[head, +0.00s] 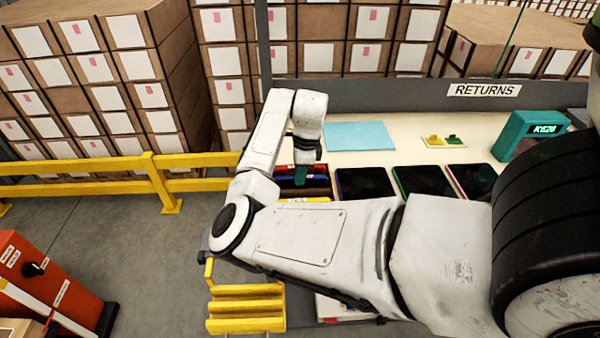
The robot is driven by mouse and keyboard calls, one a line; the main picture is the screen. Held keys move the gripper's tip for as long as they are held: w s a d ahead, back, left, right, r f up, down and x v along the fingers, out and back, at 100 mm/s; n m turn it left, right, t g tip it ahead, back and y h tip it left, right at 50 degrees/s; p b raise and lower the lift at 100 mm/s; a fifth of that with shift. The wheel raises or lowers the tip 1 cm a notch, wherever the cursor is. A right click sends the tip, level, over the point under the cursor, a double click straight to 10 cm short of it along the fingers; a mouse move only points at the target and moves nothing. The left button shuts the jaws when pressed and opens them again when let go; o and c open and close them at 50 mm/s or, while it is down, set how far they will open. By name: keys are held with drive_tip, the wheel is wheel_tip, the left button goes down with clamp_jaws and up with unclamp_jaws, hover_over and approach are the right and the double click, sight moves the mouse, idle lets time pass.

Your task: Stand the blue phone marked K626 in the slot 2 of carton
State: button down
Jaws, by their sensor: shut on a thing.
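My gripper (303,160) points down over the dark carton (318,193) near the middle of the view. It is shut on a narrow teal-blue thing (300,176), which looks like a phone seen edge-on. No mark can be read on it. Its lower end is at the carton's opening; I cannot tell whether it is inside a slot. My arm hides the carton's left and near parts, and slot numbers cannot be read.
Dark tablets with purple (364,183), green (425,181) and pink (472,180) edges lie right of the carton. A light-blue sheet (360,136) lies behind. A teal device (530,134) displays K626. Yellow rails (158,182) and yellow steps (246,308) stand left.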

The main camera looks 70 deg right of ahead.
idle(0.3)
drive_tip(key=c, duration=1)
unclamp_jaws()
drive_tip(key=shift+c, duration=0.2)
wheel_tip(320, 180, up, 11)
drive_tip(key=s, duration=0.1)
drive_tip(key=shift+d+f+b, duration=0.15)
drive_tip(key=shift+d+b, duration=0.1)
drive_tip(key=shift+b, duration=0.1)
drive_tip(key=shift+s, duration=0.1)
wheel_tip(320, 180, up, 7)
drive_tip(key=p, duration=0.7)
